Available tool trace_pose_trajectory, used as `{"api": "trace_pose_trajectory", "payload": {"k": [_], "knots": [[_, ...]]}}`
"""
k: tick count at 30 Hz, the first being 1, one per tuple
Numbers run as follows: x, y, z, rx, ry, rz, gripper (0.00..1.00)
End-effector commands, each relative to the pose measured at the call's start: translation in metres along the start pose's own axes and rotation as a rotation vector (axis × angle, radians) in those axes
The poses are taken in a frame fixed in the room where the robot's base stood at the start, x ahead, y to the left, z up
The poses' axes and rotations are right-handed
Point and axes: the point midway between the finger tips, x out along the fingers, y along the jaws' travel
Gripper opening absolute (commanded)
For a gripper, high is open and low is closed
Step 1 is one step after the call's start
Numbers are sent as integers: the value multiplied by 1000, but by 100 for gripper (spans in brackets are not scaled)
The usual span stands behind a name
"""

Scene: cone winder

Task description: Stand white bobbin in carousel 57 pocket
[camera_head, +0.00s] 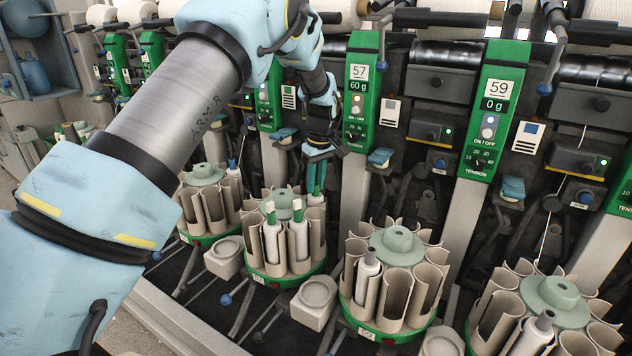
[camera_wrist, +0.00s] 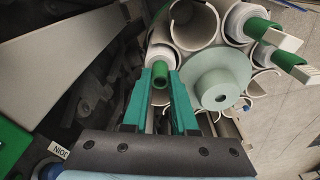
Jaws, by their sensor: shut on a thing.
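My gripper (camera_head: 317,178) points down over the back right side of a carousel (camera_head: 285,276), which stands below and left of the green 57 panel (camera_head: 358,90). Its green fingers (camera_wrist: 170,82) are shut on a white bobbin with a green tube top (camera_wrist: 160,76). The bobbin is upright at a beige pocket; the fingers and rims hide whether its foot rests on the bottom. In the wrist view the carousel's pale green hub (camera_wrist: 219,88) is just right of the fingers. Two other white bobbins (camera_head: 271,240) (camera_head: 298,240) with green tops stand in front pockets.
Neighbouring carousels stand at left (camera_head: 205,174) and right (camera_head: 398,245); the right one holds a grey-topped bobbin (camera_head: 369,268). A beige block (camera_head: 314,300) sits between carousels. The 59 panel (camera_head: 492,105) is farther right. Machine levers and posts crowd behind my gripper.

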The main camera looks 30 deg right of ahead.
Motion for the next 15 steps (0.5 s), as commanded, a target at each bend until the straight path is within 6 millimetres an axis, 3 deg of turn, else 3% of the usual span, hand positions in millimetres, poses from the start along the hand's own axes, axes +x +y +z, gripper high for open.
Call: {"api": "trace_pose_trajectory", "payload": {"k": [8,9,15], "knots": [[0,0,0,0,0,0,0],[0,0,0,0,0,1,30],[0,0,0,0,0,0,53]]}}
